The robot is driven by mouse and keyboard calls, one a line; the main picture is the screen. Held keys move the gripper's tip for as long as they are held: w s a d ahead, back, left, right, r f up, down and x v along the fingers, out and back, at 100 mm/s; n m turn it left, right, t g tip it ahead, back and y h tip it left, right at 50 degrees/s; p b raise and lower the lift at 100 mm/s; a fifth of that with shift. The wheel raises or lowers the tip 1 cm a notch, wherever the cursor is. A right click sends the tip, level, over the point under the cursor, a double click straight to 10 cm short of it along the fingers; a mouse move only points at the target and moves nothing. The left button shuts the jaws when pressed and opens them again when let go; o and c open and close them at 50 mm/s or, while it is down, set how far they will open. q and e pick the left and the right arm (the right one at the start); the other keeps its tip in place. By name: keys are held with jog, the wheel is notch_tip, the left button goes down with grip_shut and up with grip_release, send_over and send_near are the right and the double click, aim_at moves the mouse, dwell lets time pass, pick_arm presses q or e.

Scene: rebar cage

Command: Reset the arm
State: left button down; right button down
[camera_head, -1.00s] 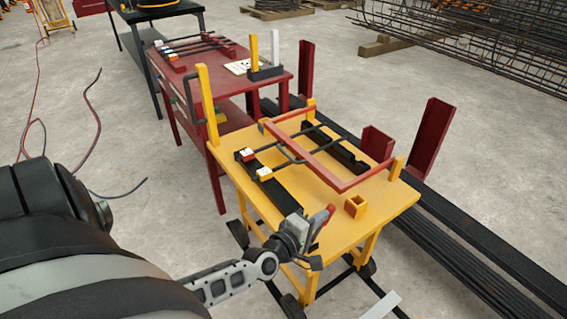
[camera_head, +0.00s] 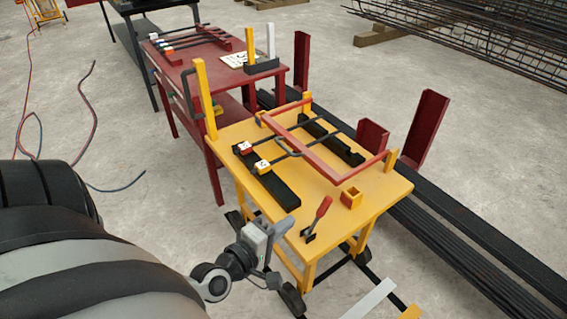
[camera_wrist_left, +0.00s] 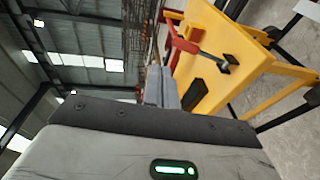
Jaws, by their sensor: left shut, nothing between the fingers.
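My left arm comes in from the left in the head view. Its gripper (camera_head: 276,226) is shut and empty, just off the near left edge of the yellow table (camera_head: 375,192). In the left wrist view the shut grey fingers (camera_wrist_left: 162,86) point toward the yellow table (camera_wrist_left: 228,62), which appears tilted. A red-handled clamp (camera_head: 318,217) stands on the table near its front edge, apart from the gripper. My right gripper does not show.
The yellow table carries black support bars (camera_head: 268,180), dark rods, a red frame (camera_head: 335,178) and a small yellow box (camera_head: 351,197). A red table (camera_head: 215,75) stands behind it. Long black bars (camera_head: 440,235) lie on the floor at right. Cables lie at left.

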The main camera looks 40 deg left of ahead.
pick_arm(q)
jog(key=shift+d, duration=0.1)
jog(key=s+d+f+m+g+h, duration=0.1)
jog(key=s+d+f+m+g, duration=0.2)
jog(key=d+m, duration=0.3)
jog(key=s+d+f+m+g+h, duration=0.1)
jog(key=s+d+f+m+g, duration=0.2)
jog(key=d+m, duration=0.4)
jog(key=m, duration=0.6)
jog(key=shift+s+m, duration=0.25)
jog(key=shift+m, duration=0.15)
